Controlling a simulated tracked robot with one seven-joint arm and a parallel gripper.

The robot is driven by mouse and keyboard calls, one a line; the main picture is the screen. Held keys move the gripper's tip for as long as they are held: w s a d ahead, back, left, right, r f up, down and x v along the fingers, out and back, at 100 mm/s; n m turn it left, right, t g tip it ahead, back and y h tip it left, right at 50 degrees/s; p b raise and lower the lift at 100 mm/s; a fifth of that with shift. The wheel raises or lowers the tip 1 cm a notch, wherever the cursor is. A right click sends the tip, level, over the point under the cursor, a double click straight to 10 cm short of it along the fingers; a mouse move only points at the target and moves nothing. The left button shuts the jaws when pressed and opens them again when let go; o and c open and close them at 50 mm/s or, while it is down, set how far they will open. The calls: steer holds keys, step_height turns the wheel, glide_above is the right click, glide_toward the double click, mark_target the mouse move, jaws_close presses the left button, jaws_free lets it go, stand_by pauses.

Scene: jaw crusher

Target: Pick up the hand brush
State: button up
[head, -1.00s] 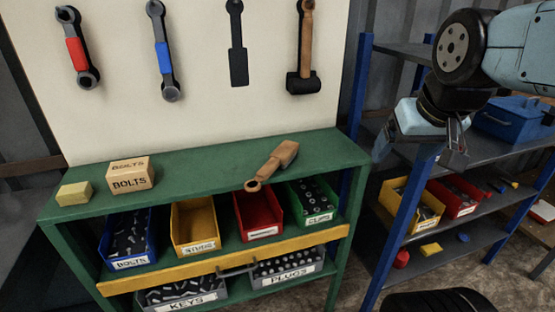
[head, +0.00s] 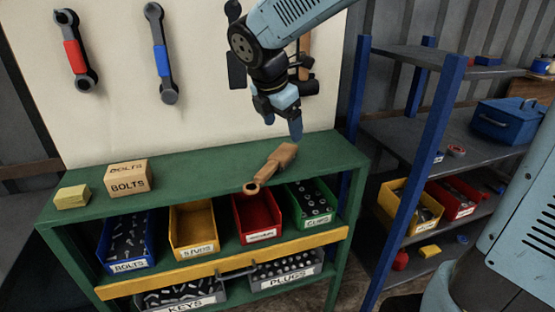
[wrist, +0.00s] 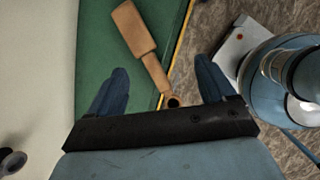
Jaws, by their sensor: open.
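The hand brush (head: 272,166) is a tan wooden piece with a wide block at one end and a narrow handle ending in a ring. It lies on the right part of the green bench top (head: 215,160), its ring end at the front edge. In the wrist view the brush (wrist: 139,38) lies ahead of the fingers, its ring end between them in the picture. My gripper (head: 283,120) is above and behind the brush, pointing down, open and empty. Its two blue fingers also show in the wrist view (wrist: 160,88), apart from the brush.
A BOLTS box (head: 128,178) and a yellow block (head: 72,196) stand at the bench's left. Tools hang on the pale board (head: 120,120) behind. Labelled bins, such as a red one (head: 257,215), sit below the top. A blue-post shelf (head: 432,150) stands right.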

steer(key=w+a+f+n, duration=0.1)
steer(key=w+a+n, duration=0.1)
steer(key=a+n, duration=0.2)
glide_toward(274, 160)
steer(key=x, duration=0.5)
steer(key=shift+w, duration=0.1)
steer(key=shift+s+x, duration=0.2)
steer(key=shift+x, duration=2.5)
steer(key=c, duration=1.2)
steer(key=shift+c, duration=0.2)
steer(key=shift+r, duration=0.1)
